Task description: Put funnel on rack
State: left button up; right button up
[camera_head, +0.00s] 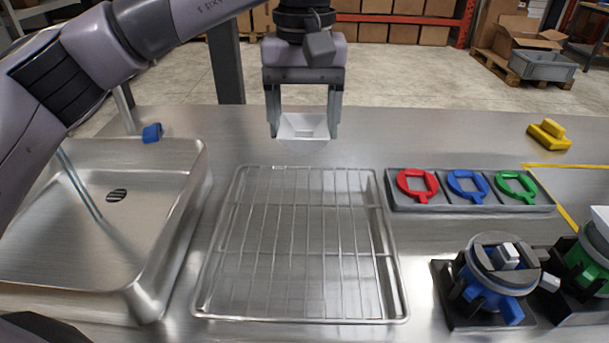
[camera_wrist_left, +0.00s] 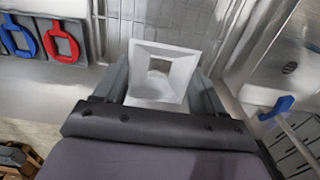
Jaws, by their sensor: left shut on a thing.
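The white square funnel (camera_head: 304,128) is between the fingers of my left gripper (camera_head: 305,120). It also shows in the left wrist view (camera_wrist_left: 163,72), where I look into its square opening. My left gripper is shut on it and holds it up behind the far edge of the wire rack (camera_head: 320,171). The rack is a silver wire grid in a shallow tray, lying on the steel counter, and it is empty. Part of the rack also shows in the left wrist view (camera_wrist_left: 190,16). My right gripper is not in view.
A steel sink (camera_head: 120,270) lies left of the rack, with a blue tap handle (camera_head: 152,132) behind it. A grey holder (camera_head: 470,205) with red, blue and green rings is at right. Blue (camera_head: 492,275) and green (camera_head: 590,265) dispenser units stand at front right. A yellow object (camera_head: 549,134) lies at back right.

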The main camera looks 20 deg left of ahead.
pick_arm(q)
notch_tip(320, 180, down, 9)
jog(key=shift+r, duration=0.1)
dwell(0.3)
jog(key=shift+f, duration=0.2)
jog(key=o, duration=1.1)
notch_tip(320, 180, up, 12)
jog(key=shift+r, duration=0.2)
